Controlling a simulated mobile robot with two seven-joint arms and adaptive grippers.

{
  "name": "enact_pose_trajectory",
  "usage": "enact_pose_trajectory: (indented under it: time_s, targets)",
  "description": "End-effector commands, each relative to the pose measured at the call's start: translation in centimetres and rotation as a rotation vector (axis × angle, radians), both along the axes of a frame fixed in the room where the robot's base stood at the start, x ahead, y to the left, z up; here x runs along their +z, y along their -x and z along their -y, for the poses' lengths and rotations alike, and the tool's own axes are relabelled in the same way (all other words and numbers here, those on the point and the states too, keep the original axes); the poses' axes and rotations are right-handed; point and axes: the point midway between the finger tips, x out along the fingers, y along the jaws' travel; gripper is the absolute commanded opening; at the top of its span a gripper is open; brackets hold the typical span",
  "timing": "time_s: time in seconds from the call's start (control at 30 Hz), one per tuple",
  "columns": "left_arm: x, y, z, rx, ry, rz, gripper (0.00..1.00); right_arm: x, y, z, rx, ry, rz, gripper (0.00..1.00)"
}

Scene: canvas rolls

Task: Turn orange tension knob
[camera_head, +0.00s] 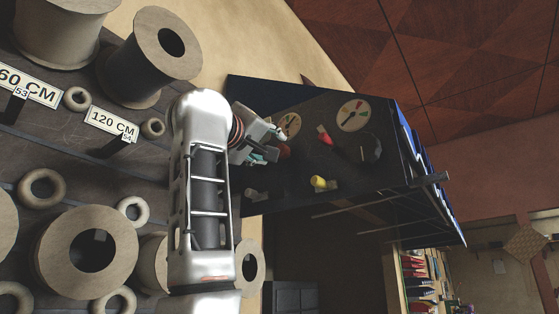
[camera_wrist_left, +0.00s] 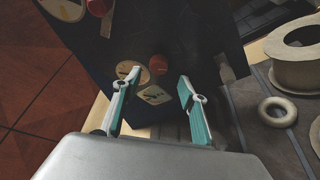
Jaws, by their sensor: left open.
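A dark control panel (camera_head: 300,160) with gauges and knobs stands in front of my left gripper (camera_head: 272,145). A red-orange knob (camera_head: 284,151) is right by the fingertips in the head view, partly covered by them. In the left wrist view a red-orange knob (camera_wrist_left: 158,64) shows just beyond and between the fingertips of the left gripper (camera_wrist_left: 160,78). The fingers are apart and nothing is held between them. A second red knob (camera_head: 325,135) sits further right on the panel. I cannot tell for sure which is the orange tension knob. My right gripper is out of view.
The panel also bears a yellow knob (camera_head: 319,183), a round gauge (camera_head: 353,115) and a black dial (camera_head: 371,148). Spools (camera_head: 86,252) and rings (camera_head: 42,188) stand on the dark rack at left, with a "120 CM" label (camera_head: 112,125). A shelf (camera_head: 420,275) is at lower right.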

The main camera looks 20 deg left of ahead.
Motion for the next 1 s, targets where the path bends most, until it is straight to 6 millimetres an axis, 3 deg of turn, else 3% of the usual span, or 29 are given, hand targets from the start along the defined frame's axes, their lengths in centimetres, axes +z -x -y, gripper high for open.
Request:
enact_pose_trajectory:
  time_s: [0.23,0.5,0.93,1.0]
  targets:
    - [1.1,-2.6,0.1,0.003,-0.001,-0.003,0.42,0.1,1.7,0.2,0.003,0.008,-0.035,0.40]
    - [2.3,-6.2,0.5,0.001,0.000,-0.001,0.42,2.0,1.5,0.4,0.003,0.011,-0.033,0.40]
    - [2.3,-7.3,0.6,0.001,0.000,0.000,0.42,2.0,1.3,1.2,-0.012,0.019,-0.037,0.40]
    - [2.3,-7.3,0.6,0.001,0.000,0.001,0.27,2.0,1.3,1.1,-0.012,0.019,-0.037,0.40]
